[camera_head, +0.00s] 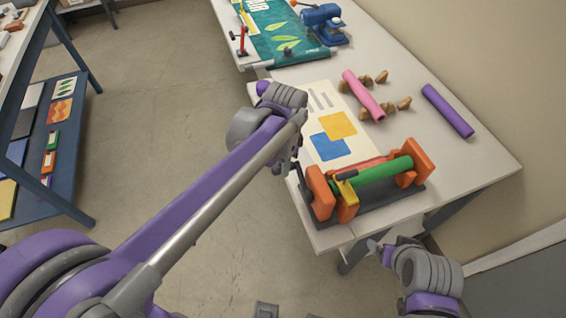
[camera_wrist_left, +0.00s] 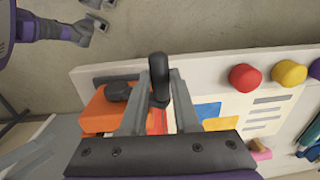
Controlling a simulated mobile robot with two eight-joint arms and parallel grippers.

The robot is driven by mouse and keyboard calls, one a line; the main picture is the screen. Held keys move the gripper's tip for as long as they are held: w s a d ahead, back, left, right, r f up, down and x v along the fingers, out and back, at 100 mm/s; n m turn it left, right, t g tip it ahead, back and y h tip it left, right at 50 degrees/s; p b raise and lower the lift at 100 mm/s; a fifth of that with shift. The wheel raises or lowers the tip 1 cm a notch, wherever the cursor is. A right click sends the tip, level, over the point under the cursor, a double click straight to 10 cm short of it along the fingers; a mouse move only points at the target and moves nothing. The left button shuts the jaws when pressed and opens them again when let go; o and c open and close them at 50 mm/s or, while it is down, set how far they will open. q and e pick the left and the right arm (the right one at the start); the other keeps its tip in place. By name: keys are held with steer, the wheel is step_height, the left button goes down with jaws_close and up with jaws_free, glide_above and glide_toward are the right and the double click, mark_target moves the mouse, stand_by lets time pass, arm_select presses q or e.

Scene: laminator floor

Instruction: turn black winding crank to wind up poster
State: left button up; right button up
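The winder has orange end blocks (camera_head: 321,194) and a green roller (camera_head: 382,170), and stands at the table's near corner. The poster (camera_head: 322,105), cream with yellow and blue shapes, runs onto it. In the left wrist view the upright black crank handle (camera_wrist_left: 158,70) stands between the fingertips of my left gripper (camera_wrist_left: 160,88), which appear to touch it on both sides. In the head view my left gripper (camera_head: 295,166) is beside the winder's left end and hides the handle. My right gripper (camera_head: 377,246) is in front of the table, empty, fingers apart.
A yellow lever (camera_head: 347,196) with a black grip is on the winder. A pink roll (camera_head: 363,96) on wooden supports and a purple roll (camera_head: 447,110) lie behind. Red (camera_wrist_left: 245,77) and yellow (camera_wrist_left: 289,74) round objects line the table edge. A shelf rack (camera_head: 50,150) stands left.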

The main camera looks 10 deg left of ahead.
arm_select(q)
jaws_close()
stand_by(1.1)
